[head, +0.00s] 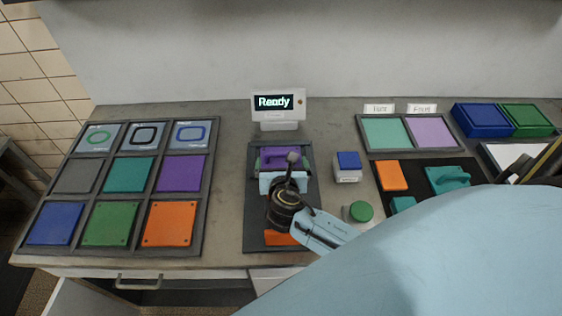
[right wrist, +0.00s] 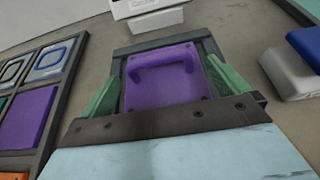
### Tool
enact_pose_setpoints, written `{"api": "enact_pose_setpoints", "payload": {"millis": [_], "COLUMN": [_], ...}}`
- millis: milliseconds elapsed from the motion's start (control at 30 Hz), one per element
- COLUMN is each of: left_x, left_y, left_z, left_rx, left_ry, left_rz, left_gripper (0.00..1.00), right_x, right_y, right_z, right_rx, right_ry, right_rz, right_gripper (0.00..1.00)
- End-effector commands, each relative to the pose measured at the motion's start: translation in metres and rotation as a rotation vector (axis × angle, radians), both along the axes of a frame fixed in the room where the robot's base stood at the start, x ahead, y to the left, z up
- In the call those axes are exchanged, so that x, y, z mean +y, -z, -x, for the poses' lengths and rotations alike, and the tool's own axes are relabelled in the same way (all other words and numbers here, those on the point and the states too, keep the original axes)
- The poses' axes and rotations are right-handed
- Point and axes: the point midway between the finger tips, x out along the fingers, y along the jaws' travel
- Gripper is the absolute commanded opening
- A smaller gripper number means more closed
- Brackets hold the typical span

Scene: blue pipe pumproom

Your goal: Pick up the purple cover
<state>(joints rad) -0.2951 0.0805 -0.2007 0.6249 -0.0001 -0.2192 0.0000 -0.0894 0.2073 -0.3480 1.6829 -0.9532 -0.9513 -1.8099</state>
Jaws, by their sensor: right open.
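The purple cover (head: 268,158) sits in a dark fixture (head: 254,225) at the middle of the table, below the display. In the right wrist view the purple cover (right wrist: 185,92) has a raised bar handle on its far part and screws at its corners. My right gripper (head: 283,176) is open above the fixture and hides part of the cover in the head view. In the right wrist view its green fingers (right wrist: 166,92) stand on the left and right of the cover, with nothing clearly held. My left gripper is not in view.
A tray (head: 113,190) of coloured tiles, including a flat purple one (head: 181,173), lies left. A display (head: 278,105) reading "Ready" stands behind. A blue-topped box (head: 348,168) and green button (head: 358,211) are close right. Labelled teal and lilac pads (head: 428,132) lie further right.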

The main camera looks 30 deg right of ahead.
Motion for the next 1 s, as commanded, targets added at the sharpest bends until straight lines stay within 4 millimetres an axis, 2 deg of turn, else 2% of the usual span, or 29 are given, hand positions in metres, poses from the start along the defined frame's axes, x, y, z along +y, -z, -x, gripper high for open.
{"api": "enact_pose_setpoints", "payload": {"millis": [133, 400, 800, 1000], "left_x": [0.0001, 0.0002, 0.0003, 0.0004], "left_y": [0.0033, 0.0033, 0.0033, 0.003], "left_z": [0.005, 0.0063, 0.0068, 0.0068], "left_rx": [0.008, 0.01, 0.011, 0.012], "left_ry": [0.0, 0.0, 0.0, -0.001], "left_rz": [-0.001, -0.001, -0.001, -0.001], "left_gripper": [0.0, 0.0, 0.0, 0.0], "right_x": [-0.0071, -0.0082, -0.0081, -0.0081], "right_y": [0.007, 0.0074, 0.006, 0.0054], "right_z": [-0.0126, -0.0139, -0.0143, -0.0143], "right_rx": [0.0, 0.001, -0.003, -0.003], "right_ry": [-0.001, -0.001, -0.001, -0.002], "right_rz": [0.0, -0.001, 0.001, 0.001], "right_gripper": [1.0, 0.99, 0.48, 0.48]}}
